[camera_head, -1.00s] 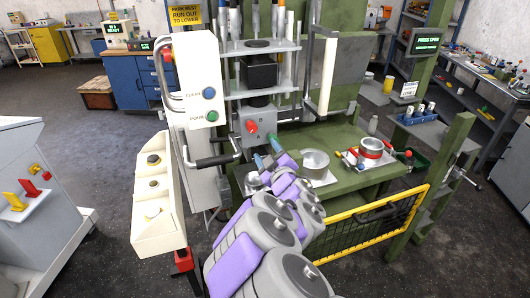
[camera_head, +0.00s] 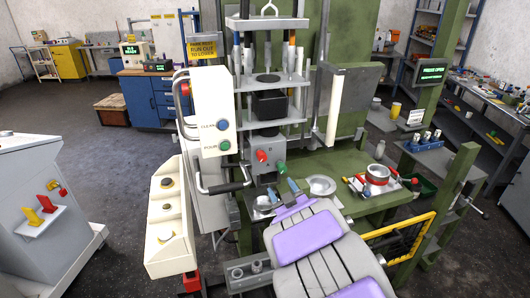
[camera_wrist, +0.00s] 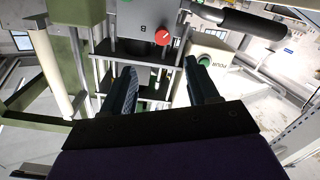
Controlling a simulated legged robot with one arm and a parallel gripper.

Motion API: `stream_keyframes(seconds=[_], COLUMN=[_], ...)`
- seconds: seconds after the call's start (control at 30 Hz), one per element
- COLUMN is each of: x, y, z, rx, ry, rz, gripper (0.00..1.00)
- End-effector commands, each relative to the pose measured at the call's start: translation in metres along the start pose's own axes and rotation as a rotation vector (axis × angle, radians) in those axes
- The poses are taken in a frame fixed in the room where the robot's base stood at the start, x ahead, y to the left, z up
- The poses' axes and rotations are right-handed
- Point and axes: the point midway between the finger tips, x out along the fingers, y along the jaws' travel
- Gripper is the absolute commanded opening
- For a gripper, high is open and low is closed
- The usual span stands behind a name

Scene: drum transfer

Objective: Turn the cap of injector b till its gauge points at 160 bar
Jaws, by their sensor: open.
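My gripper (camera_head: 281,190) is open and empty, low in front of the press, below a grey box (camera_head: 264,152) with a red knob (camera_head: 262,155) and a green knob (camera_head: 280,168). In the wrist view its two dark fingers (camera_wrist: 163,75) stand apart with nothing between them, and the red knob (camera_wrist: 162,36) shows beyond them. A blue rack (camera_head: 424,146) with several white-topped pieces stands on the right shelf. No gauge reading can be made out.
A white panel (camera_head: 211,110) with a blue and a green button and a black handle (camera_head: 223,188) stand left of the gripper. A round metal dish (camera_head: 321,185) and a red-banded pot (camera_head: 376,175) are on the green bench. A yellow-edged mesh guard (camera_head: 402,238) is at the right front.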

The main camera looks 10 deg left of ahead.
Motion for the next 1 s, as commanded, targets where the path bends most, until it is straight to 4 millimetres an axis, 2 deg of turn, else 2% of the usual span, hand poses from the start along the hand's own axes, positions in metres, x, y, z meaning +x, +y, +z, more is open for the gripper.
stream_keyframes(seconds=[0.03,0.2,0.47,0.57,1.0], x=[-0.004,-0.011,-0.010,-0.002,0.066], y=[0.002,-0.001,-0.002,-0.002,-0.003], z=[-0.007,-0.009,-0.008,-0.007,-0.010], rx=[0.056,0.196,0.259,0.258,0.255], ry=[-0.001,0.011,0.020,0.019,0.022], rz=[0.002,0.007,0.010,0.010,0.010], gripper=[0.59,0.59,0.59,0.59,0.59])
